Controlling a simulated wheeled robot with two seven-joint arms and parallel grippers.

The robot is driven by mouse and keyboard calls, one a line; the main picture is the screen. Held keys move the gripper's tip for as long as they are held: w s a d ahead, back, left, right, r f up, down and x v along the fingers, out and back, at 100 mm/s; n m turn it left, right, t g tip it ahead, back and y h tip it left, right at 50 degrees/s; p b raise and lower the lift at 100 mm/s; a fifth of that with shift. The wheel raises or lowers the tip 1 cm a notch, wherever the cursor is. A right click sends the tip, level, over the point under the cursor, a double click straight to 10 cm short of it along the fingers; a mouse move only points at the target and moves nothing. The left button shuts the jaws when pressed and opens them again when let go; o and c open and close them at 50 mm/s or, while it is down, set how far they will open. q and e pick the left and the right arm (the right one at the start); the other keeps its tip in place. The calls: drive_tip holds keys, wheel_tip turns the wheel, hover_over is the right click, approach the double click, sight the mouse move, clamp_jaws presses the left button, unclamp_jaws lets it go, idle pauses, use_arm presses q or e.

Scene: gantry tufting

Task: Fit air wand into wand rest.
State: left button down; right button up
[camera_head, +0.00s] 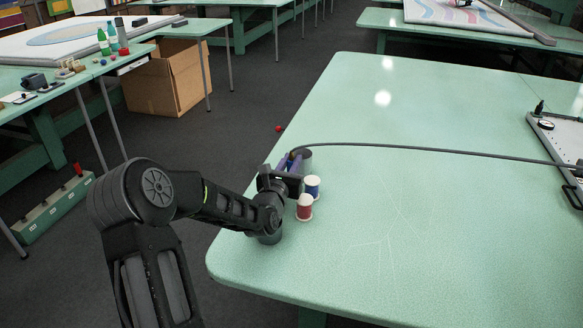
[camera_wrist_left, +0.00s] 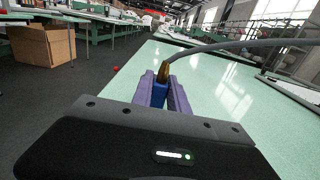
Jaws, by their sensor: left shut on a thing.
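My left gripper (camera_head: 288,162) is at the near left edge of the green table, its purple fingers shut on the air wand. In the left wrist view the wand (camera_wrist_left: 159,94) is a blue body between the purple fingers (camera_wrist_left: 164,97), with a brass fitting and a grey hose (camera_wrist_left: 215,47) at its top. The hose (camera_head: 430,149) arcs right across the table in the head view. A dark grey rounded piece (camera_head: 306,158) shows just behind the fingers; I cannot tell whether it is the wand rest. The wand's lower end is hidden. My right gripper is out of view.
A spool with blue thread (camera_head: 312,186) and one with red thread (camera_head: 304,208) stand close to the gripper's right. A board with a metal frame (camera_head: 560,140) lies at the table's right. The table's middle (camera_head: 420,220) is clear. A cardboard box (camera_head: 165,80) stands left.

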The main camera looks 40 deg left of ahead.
use_arm(q)
wheel_tip(320, 180, up, 9)
drive_tip(key=shift+f, duration=0.1)
idle(0.7)
